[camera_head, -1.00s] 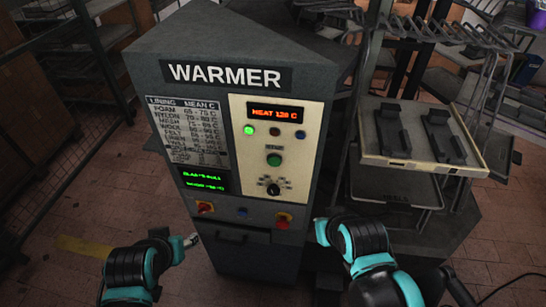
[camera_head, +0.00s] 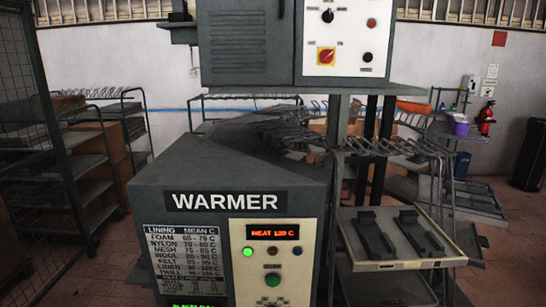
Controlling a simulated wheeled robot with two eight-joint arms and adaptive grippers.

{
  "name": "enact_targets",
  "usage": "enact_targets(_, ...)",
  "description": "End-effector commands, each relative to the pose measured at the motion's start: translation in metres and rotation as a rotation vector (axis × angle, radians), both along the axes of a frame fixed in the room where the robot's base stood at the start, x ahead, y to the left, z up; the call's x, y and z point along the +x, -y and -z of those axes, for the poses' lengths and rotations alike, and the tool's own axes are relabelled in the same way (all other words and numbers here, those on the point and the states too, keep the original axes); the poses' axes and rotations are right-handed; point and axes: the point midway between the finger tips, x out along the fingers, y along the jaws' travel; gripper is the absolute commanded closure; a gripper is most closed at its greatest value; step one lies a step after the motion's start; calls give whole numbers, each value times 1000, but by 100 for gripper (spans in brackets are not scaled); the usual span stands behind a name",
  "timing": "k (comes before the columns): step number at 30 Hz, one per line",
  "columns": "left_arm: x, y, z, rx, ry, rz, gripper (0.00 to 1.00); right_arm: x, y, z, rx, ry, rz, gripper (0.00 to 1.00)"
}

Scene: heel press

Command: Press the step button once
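The grey warmer cabinet (camera_head: 160,190) stands in the lower middle of the head view, with the word WARMER on its front. Its pale control panel (camera_head: 240,277) carries a lit orange display (camera_head: 274,232) that appears to read HEAT 120 C. A lit green lamp (camera_head: 248,251), a dark red one and a blue one sit below the display. The green step button (camera_head: 272,279) is under these lamps, near the bottom edge; its small label is too blurred to read. Neither of my grippers shows in the view.
A tray (camera_head: 408,264) with two dark foot-shaped pieces stands right of the warmer. A grey upper unit (camera_head: 245,48) with a white switch panel (camera_head: 346,38) rises behind. A mesh fence (camera_head: 62,140) and shelves stand left. A red extinguisher (camera_head: 486,118) hangs on the far wall.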

Motion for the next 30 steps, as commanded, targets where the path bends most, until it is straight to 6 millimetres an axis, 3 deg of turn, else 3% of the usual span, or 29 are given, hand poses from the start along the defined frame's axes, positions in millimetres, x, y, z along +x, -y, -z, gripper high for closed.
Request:
enact_targets(2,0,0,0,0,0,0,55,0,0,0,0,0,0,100)
enact_targets(7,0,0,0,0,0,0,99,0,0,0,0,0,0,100)
enact_targets(30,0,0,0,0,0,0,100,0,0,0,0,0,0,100)
